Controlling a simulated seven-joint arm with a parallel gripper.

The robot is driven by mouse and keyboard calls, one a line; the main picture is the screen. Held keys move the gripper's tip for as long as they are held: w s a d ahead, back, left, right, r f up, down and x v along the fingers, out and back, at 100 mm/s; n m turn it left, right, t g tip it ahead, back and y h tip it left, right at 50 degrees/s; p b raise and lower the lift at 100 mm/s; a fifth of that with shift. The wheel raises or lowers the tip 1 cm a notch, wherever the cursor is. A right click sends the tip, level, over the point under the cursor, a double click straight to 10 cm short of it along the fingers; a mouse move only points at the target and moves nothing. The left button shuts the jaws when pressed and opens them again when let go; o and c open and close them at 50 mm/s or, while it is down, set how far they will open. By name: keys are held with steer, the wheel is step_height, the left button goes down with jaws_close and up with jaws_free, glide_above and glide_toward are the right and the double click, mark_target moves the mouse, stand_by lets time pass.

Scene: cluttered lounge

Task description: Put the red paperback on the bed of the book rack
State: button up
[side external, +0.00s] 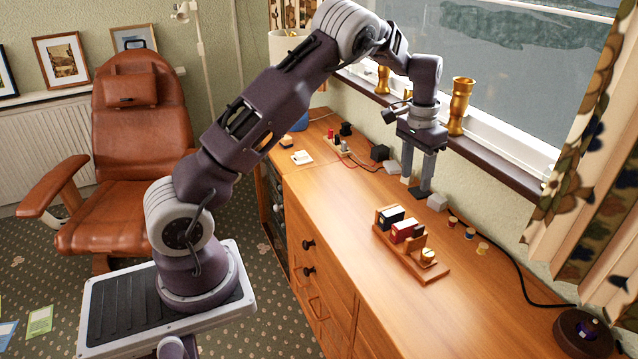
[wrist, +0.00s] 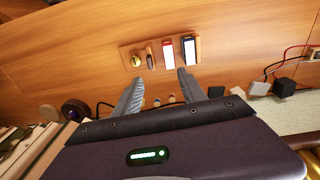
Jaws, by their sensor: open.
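The book rack (side external: 437,272) is a low wooden stand on the dresser top, and it also shows in the wrist view (wrist: 125,53). The red paperback (side external: 403,230) stands in the rack beside a black book (side external: 390,216). In the wrist view the red paperback (wrist: 168,53) shows white page edges, between the black book (wrist: 190,50) and a wooden upright (wrist: 151,60). A brass round piece (side external: 428,256) sits at the rack's near end. My gripper (side external: 415,188) is open and empty, above the dresser beyond the rack; its fingers (wrist: 161,84) are apart from the books.
A grey block (side external: 437,202) lies close to my gripper. Several small spools (side external: 469,233) lie between rack and window. A dark round base (side external: 583,330) with a black cable is at the right. Small boxes and cables (side external: 379,153) are at the back. The dresser front is clear.

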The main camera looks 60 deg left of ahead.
steer(key=s+d+r+t, duration=0.1)
steer(key=s+d+r, duration=0.3)
steer(key=s+r, duration=0.35)
steer(key=s+d+r+t, duration=0.1)
steer(key=s+d+r, duration=0.45)
steer(key=r, duration=0.35)
steer(key=s+d+t, duration=0.1)
steer(key=s+d, duration=0.1)
steer(key=s, duration=0.9)
steer(key=s+d+t, duration=0.1)
steer(key=s+d, duration=0.1)
steer(key=s, duration=0.9)
steer(key=shift+s+d+f+m+t, duration=0.2)
steer(key=shift+m+t, duration=0.1)
steer(key=shift+t, duration=0.1)
